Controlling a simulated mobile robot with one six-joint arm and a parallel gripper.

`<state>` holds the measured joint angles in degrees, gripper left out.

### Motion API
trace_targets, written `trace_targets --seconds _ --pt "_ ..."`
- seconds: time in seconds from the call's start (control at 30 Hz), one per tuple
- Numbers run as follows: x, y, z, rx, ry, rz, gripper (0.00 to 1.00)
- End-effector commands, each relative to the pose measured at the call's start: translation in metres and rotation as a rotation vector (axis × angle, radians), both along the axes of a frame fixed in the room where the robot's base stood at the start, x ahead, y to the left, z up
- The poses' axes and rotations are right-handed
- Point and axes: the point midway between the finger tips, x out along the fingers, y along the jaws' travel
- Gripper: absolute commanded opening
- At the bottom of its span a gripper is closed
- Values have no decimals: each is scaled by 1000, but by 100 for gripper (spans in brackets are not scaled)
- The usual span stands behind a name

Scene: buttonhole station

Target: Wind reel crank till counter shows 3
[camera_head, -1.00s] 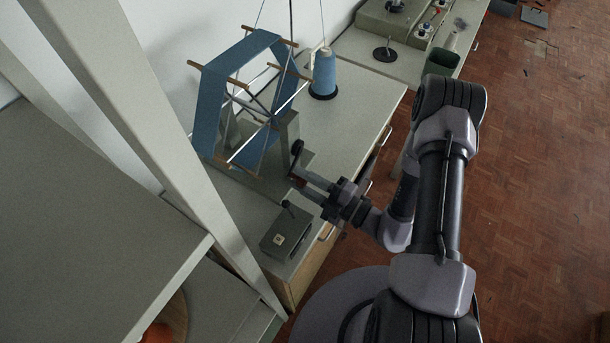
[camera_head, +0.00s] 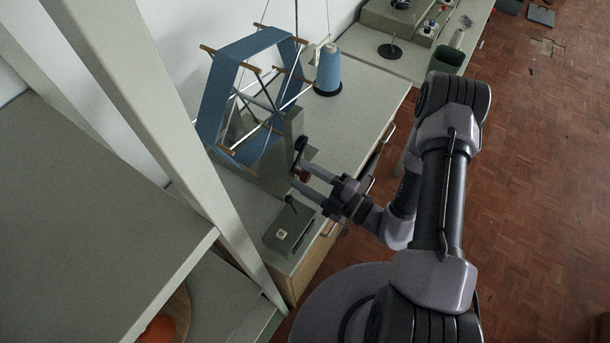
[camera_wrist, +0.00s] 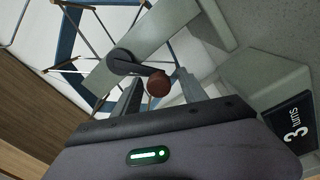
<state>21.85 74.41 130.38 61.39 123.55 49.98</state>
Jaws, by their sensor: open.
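The reel (camera_head: 214,97) is a spoked frame wound with a blue band, standing on the bench. Its crank (camera_head: 300,147) has a dark arm and a red-brown knob, clear in the wrist view (camera_wrist: 158,85). My gripper (camera_head: 300,175) is at the crank; in the wrist view its open fingers (camera_wrist: 159,77) stand either side of the knob, and I see a gap at the knob. A grey box (camera_head: 290,229) with a lever and a small pale window sits in front of the reel. Its figure is too small to read. A dark plate (camera_wrist: 293,130) reads "3 turns".
A blue thread cone (camera_head: 327,72) stands on the bench (camera_head: 362,100) behind the reel. A dark green bin (camera_head: 446,60) stands beyond. A pale post (camera_head: 165,130) and a grey shelf top (camera_head: 90,220) fill the left. Parquet floor is open at right.

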Motion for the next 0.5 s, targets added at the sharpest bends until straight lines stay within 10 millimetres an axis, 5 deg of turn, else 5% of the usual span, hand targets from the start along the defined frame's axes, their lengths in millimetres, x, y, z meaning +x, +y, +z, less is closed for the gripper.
trace_targets --seconds 0.27,0.5 --pt "-1 -3 0 0 0 -3 50" --pt "-31 -44 -2 1 2 -12 50"
